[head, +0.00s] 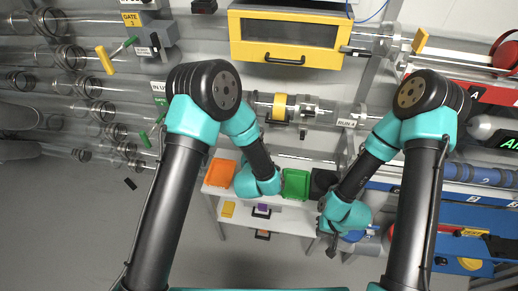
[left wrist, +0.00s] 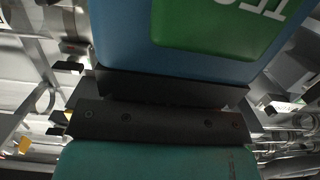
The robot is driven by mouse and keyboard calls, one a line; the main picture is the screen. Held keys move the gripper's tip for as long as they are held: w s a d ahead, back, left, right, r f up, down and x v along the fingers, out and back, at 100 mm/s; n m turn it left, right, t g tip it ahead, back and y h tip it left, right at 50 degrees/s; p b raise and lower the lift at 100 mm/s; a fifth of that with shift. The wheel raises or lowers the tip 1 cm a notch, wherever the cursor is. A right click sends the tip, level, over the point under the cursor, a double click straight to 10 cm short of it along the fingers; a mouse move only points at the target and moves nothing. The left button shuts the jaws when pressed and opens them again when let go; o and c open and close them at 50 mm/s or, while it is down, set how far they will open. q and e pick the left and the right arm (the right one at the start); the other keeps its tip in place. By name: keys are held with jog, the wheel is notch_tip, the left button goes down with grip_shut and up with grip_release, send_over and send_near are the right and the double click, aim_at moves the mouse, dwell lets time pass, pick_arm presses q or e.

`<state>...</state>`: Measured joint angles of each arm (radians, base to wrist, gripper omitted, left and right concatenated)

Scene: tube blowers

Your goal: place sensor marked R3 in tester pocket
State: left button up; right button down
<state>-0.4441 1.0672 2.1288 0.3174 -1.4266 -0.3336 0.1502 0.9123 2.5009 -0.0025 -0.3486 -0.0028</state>
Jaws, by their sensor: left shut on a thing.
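In the left wrist view my left gripper (left wrist: 170,90) is shut on a blue block (left wrist: 118,40) with a green label (left wrist: 215,28). White lettering on the label is cut off by the frame edge. I cannot read an R3 mark, so I cannot tell whether this is the sensor. In the head view my left wrist (head: 258,182) is over the white bench, and its fingers and the block are hidden. My right gripper (head: 332,245) is at the bench's right end; its finger opening is unclear. I cannot identify the tester pocket.
On the white bench (head: 290,217) stand an orange bin (head: 220,172), a green bin (head: 295,184) and a black bin (head: 321,182). A yellow framed box (head: 290,38) and clear tubes (head: 75,85) line the wall. Blue units (head: 450,215) are on the right. Grey floor is free at lower left.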

pick_arm(q)
jog(key=shift+f, duration=0.1)
jog(key=o, duration=0.9)
jog(key=shift+o, duration=0.2)
jog(key=v, duration=1.2)
jog(key=shift+a, duration=0.1)
